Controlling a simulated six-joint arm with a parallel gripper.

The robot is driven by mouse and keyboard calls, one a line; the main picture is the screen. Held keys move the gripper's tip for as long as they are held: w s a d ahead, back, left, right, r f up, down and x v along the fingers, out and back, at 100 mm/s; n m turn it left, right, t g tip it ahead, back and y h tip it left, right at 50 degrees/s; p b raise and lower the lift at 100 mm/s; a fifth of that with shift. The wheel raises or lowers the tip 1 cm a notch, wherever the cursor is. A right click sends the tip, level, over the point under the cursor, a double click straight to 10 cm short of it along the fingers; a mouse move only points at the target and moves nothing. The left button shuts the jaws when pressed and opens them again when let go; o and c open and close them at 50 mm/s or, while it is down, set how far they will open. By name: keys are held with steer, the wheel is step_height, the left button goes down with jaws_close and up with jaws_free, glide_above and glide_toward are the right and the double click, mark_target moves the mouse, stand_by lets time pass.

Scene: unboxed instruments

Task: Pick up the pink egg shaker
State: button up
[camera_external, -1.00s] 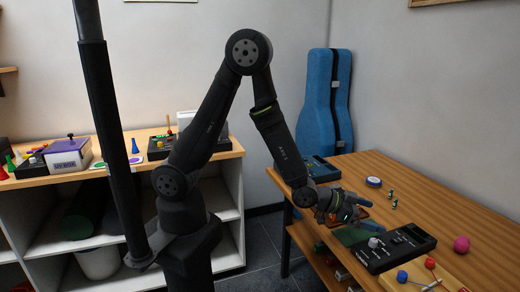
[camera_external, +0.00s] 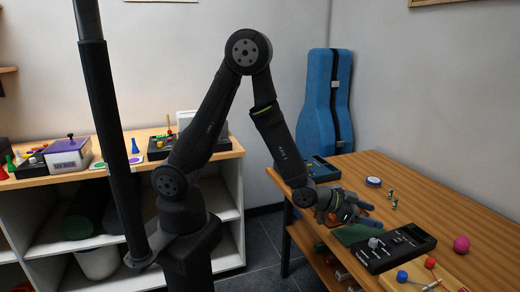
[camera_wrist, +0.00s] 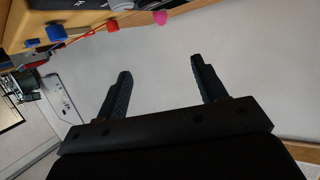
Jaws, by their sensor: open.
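The pink egg shaker (camera_external: 461,244) lies on the wooden table towards its right side in the external view. It also shows in the wrist view as a small pink shape (camera_wrist: 160,18) at the top, beyond my fingertips. My gripper (camera_external: 368,214) is above the left part of the table, to the left of the egg and well apart from it. In the wrist view my gripper (camera_wrist: 157,68) has its two fingers spread wide, with nothing between them.
A black device (camera_external: 398,247) with knobs lies between my gripper and the egg. A board with red and blue knobs (camera_external: 425,277) is at the front edge. The table's right rear is clear.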

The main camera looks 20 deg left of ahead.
mark_target(459, 239)
steer(key=w+d+y, duration=0.1)
steer(key=w+d, duration=0.1)
steer(key=d, duration=0.2)
steer(key=w+d+y, duration=0.1)
steer(key=w+d, duration=0.1)
steer(key=d, duration=0.2)
steer(key=w+d+g+y, duration=0.1)
steer(key=d, duration=0.3)
steer(key=shift+w+d+f+n, duration=0.2)
steer(key=shift+w+f+n, duration=0.1)
steer(key=shift+w, duration=0.1)
steer(key=w+d+r+g+y, duration=0.35)
steer(key=d+r, duration=0.25)
steer(key=d, duration=0.2)
steer(key=shift+t+y, duration=0.25)
steer(key=shift+y, duration=0.1)
steer(key=x, duration=1.2)
steer(key=shift+d+f, duration=0.15)
steer(key=shift+x, duration=2.65)
steer(key=shift+f, duration=0.1)
steer(key=c, duration=1)
